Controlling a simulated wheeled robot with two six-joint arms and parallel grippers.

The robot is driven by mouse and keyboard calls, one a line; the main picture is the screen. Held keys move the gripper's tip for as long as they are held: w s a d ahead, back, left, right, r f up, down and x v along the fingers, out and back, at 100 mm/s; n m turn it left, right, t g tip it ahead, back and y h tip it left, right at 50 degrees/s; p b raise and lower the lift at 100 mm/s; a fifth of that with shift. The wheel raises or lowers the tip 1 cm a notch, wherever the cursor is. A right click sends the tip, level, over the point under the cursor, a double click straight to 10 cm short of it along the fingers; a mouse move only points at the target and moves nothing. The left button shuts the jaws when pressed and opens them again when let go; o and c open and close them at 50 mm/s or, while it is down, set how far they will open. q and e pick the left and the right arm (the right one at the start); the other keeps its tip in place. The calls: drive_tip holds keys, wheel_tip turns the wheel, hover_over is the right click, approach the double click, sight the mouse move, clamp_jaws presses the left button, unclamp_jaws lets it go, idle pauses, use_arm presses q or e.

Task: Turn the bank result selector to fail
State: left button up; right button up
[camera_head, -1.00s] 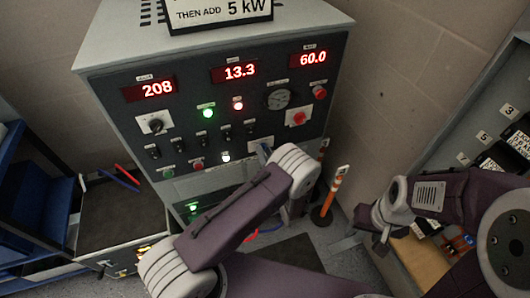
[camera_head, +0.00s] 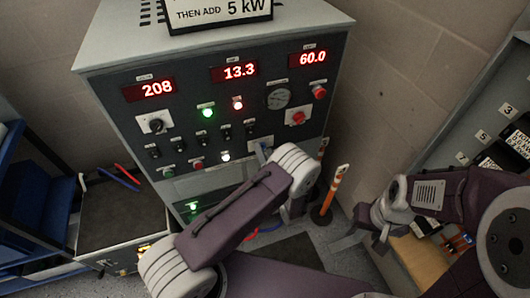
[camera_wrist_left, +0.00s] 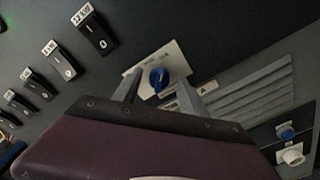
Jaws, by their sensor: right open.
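A blue selector knob (camera_wrist_left: 157,79) on a white plate (camera_wrist_left: 178,66) shows in the left wrist view; I take it for the bank result selector. Its label and setting are too small to read. My left gripper (camera_wrist_left: 158,92) is open, with one finger on each side of the knob. I cannot tell whether either finger touches it. My right gripper (camera_head: 382,232) hangs open and empty, right of the cabinet.
The grey cabinet (camera_head: 210,126) carries red readouts, lamps and a row of black switches. A red knob (camera_head: 298,118) sits above the selector area. An orange post (camera_head: 330,193) stands to the right. A box with a dark top (camera_head: 110,210) stands at left.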

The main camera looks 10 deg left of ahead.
use_arm(q)
drive_tip(key=v, duration=0.9)
idle(0.4)
